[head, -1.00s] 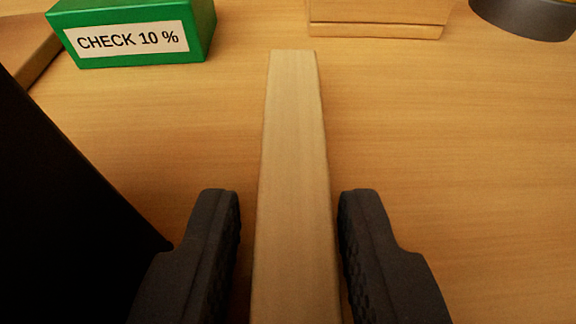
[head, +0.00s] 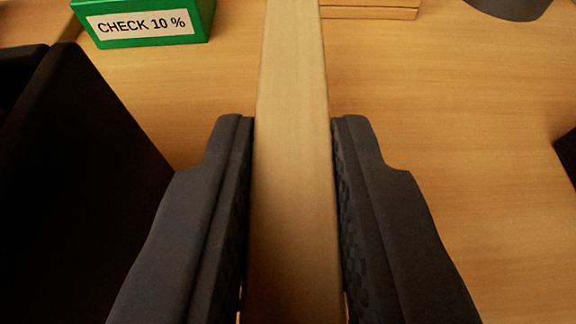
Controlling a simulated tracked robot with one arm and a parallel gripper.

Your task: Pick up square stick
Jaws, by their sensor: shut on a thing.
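The square stick (head: 291,75) is a long pale wooden bar that runs from the bottom of the head view up past its top edge. My gripper (head: 292,125) is shut on it, with one dark finger against each long side. The stick's near end is cut off by the bottom of the picture and its far end by the top.
A green box (head: 150,20) labelled "CHECK 10 %" stands at the upper left. A wooden block (head: 368,12) and a dark round thing (head: 512,8) are at the top right. A large black shape (head: 75,200) fills the left side. A dark edge shows at far right. Bare wooden tabletop (head: 470,130) lies right of the stick.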

